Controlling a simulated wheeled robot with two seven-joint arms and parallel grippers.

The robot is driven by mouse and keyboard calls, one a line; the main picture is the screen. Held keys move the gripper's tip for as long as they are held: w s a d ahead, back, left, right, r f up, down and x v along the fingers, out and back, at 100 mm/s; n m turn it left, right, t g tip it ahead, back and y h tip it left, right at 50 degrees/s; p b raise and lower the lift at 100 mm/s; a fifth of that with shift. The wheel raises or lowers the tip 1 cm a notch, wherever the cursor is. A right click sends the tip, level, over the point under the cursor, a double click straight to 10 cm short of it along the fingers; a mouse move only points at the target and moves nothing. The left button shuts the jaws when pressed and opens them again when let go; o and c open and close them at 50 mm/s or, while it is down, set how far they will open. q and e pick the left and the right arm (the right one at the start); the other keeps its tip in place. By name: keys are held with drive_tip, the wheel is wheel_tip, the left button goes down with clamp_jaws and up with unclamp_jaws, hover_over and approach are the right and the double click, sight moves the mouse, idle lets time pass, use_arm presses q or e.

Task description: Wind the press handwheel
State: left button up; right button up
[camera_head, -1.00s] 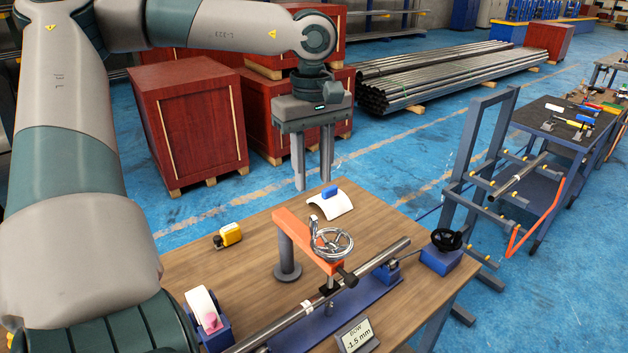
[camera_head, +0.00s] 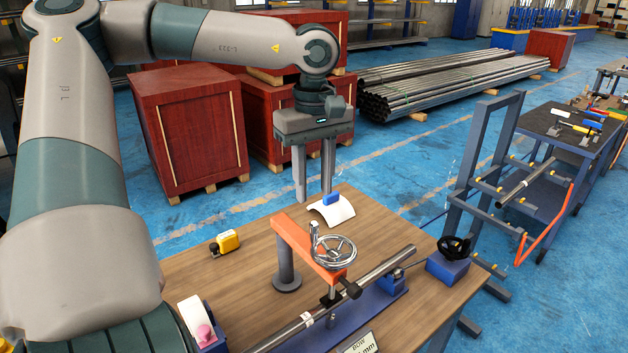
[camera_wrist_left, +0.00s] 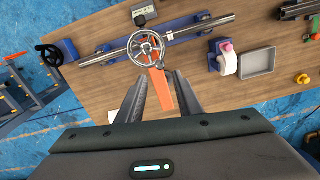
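The press handwheel (camera_head: 333,252) is a silver spoked wheel with an upright crank knob, on top of the orange press arm (camera_head: 301,240). It also shows in the left wrist view, where the handwheel (camera_wrist_left: 146,47) lies beyond the fingertips. My left gripper (camera_head: 313,199) hangs pointing down, behind and above the press, with its two fingers apart and nothing between them. In the left wrist view my left gripper (camera_wrist_left: 156,82) is open, its fingers either side of the orange arm in the picture, apart from the wheel. A steel tube (camera_head: 376,270) runs under the press. My right gripper is not seen.
A blue straightening base (camera_head: 372,306) and a display sign (camera_head: 360,345) are on the wooden table (camera_head: 248,268). A blue rack (camera_head: 483,150) is at right.

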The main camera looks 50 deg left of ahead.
sight(314, 223)
use_arm(q)
drive_tip(key=shift+d+f+b, duration=0.1)
drive_tip(key=shift+f+b, duration=0.2)
drive_tip(key=shift+f, duration=0.45)
wheel_tip(314, 223, down, 3)
drive_tip(key=shift+f+b, duration=0.2)
drive_tip(key=shift+b, duration=0.65)
wheel_tip(314, 223, down, 2)
drive_tip(key=shift+f+b, duration=0.2)
drive_tip(key=shift+b, duration=0.35)
drive_tip(key=shift+f+b, duration=0.35)
drive_tip(key=shift+f, duration=0.45)
drive_tip(key=shift+f+b, duration=0.1)
drive_tip(key=shift+b, duration=0.25)
clamp_jaws()
